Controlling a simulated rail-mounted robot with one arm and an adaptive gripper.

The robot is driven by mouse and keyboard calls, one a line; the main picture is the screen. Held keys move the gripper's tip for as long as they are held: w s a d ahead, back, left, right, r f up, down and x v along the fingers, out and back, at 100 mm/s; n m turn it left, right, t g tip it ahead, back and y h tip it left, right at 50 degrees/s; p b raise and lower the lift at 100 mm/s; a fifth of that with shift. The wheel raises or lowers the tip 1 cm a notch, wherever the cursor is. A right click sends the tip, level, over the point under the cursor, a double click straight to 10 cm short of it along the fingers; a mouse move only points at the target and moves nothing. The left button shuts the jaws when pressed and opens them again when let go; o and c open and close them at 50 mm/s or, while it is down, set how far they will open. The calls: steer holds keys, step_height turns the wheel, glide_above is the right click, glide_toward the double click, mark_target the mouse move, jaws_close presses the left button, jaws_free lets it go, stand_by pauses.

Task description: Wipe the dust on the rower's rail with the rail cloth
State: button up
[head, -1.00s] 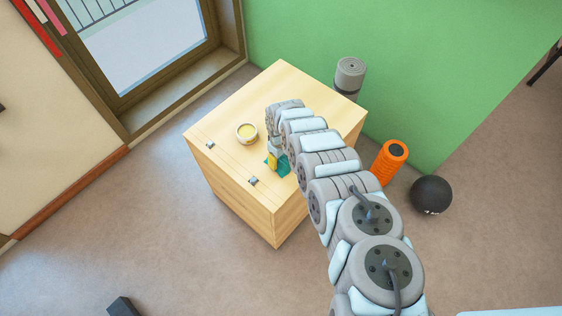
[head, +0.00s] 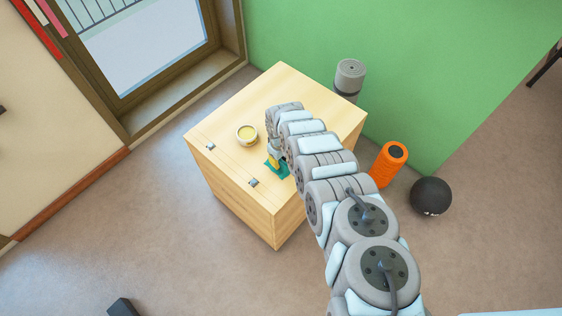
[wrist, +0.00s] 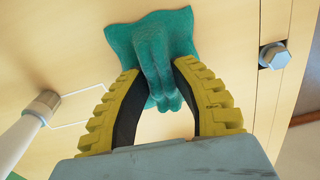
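The rail cloth (head: 283,173) is a teal cloth on top of the wooden box, right of the tin. In the wrist view the cloth (wrist: 120,38) lies spread at its far part, with a thick fold standing up towards me. My gripper (wrist: 156,70) has yellow ribbed fingers with dark inner pads. Its tips press against both sides of the fold, with cloth filling the gap between them. In the head view my gripper (head: 273,161) is low over the box top, partly hidden by my arm. The rower, its rail and the dust do not show.
The wooden box (head: 285,85) carries an open tin (head: 247,135) with yellow contents and small metal fittings (head: 253,182) near its edge. A grey roll (head: 349,75), an orange foam roller (head: 390,160) and a black ball (head: 431,196) stand behind and right.

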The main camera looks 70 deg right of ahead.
mark_target(280, 161)
jaws_close()
steer(key=shift+r, duration=0.1)
steer(key=shift+r+p, duration=3.4)
steer(key=shift+p, duration=0.1)
